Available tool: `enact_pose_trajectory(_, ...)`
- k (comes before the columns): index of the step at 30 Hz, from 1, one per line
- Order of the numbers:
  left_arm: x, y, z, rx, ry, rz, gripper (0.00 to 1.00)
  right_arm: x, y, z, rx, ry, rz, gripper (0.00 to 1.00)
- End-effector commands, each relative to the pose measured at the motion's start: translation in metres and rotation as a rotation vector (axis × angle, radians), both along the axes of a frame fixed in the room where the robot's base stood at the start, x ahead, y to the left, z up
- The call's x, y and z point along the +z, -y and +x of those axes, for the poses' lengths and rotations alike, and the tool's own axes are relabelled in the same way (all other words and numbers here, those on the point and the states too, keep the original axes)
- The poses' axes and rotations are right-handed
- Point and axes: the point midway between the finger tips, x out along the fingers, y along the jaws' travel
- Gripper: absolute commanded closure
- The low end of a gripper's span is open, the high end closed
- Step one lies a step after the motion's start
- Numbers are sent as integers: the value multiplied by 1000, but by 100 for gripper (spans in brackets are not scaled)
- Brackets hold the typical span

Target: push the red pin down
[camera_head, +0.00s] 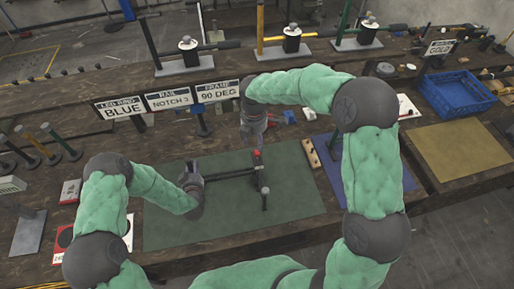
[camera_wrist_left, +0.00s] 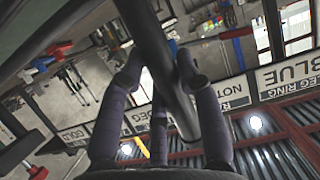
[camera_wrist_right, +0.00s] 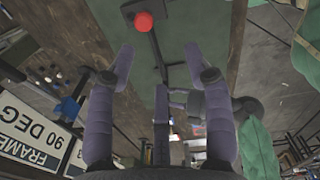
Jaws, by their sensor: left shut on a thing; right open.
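The red pin (camera_head: 257,154) shows as a small red knob on top of a dark press frame (camera_head: 263,178) on the green mat. In the right wrist view the red pin (camera_wrist_right: 143,21) is at the top, beyond my fingertips. My right gripper (camera_head: 254,140) points down just above and behind it; its fingers (camera_wrist_right: 158,62) are spread and empty. My left gripper (camera_head: 190,178) is at the left end of a dark bar (camera_head: 230,174) that runs to the press. In the left wrist view my left fingers (camera_wrist_left: 158,68) close around this thick dark bar (camera_wrist_left: 160,60).
Signs (camera_head: 168,98) reading BLUE, NOTCH 1 and 90 DEG stand behind the mat (camera_head: 170,225). A wooden block (camera_head: 310,153) lies right of the press. A blue crate (camera_head: 457,94) and a yellow mat (camera_head: 458,150) are farther right. The mat's front is mostly clear.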

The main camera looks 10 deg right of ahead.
Motion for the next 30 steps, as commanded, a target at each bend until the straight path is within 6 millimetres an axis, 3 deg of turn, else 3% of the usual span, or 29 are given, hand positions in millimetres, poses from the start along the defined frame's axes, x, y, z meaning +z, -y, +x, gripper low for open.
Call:
enact_pose_trajectory(5,1,0,1,1,4,-2,100,17,12,19,-43,-3,9,48)
enact_pose_trajectory(10,1,0,1,0,4,-1,100,11,15,22,-51,-7,10,48)
enact_pose_trajectory(24,1,0,1,1,3,-2,100,-70,15,22,-49,-7,10,48)
enact_pose_trajectory(30,1,0,1,0,3,-1,100,-92,15,22,-50,-6,10,48)
